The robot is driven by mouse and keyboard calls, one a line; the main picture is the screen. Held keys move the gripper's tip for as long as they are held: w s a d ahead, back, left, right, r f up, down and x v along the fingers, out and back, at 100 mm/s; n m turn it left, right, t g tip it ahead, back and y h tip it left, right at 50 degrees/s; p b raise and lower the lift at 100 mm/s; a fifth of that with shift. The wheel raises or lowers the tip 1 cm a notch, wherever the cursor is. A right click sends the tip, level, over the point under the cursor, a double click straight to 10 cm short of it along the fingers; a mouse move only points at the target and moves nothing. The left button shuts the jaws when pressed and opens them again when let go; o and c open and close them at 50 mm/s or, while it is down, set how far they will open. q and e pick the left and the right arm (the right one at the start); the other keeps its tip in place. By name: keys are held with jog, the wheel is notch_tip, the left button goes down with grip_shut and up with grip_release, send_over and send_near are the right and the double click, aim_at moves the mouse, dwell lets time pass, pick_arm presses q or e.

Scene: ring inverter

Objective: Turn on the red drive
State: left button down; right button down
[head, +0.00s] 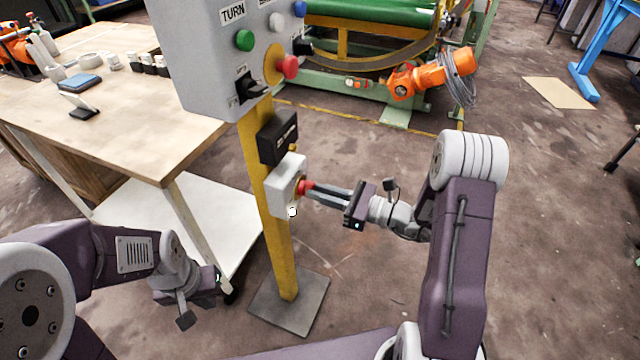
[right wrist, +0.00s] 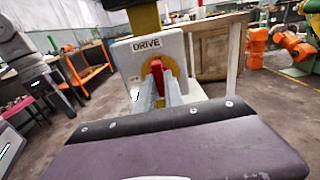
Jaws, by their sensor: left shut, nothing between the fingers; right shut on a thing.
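The red drive knob (head: 304,187) sits on a yellow ring on the side of a small light-grey box (head: 284,190) on a yellow post. In the right wrist view the box face reads "DRIVE" and the knob (right wrist: 158,76) shows as an upright red handle between the fingertips. My right gripper (head: 314,190) comes from the right and is shut on the knob; its fingers (right wrist: 160,92) partly cover it. My left gripper (head: 212,280) is low at the left, shut and empty, away from the post; its fingertips are hard to make out.
A large grey control panel (head: 205,60) with coloured buttons, a black switch and another red button (head: 288,67) is above on the post. A black box (head: 278,137) sits between. A wooden workbench (head: 150,125) stands at left.

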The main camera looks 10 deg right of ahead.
pick_arm(q)
jog(key=shift+r, duration=0.25)
pick_arm(e)
jog(key=c, duration=1.4)
grip_release()
jog(key=shift+c, duration=0.2)
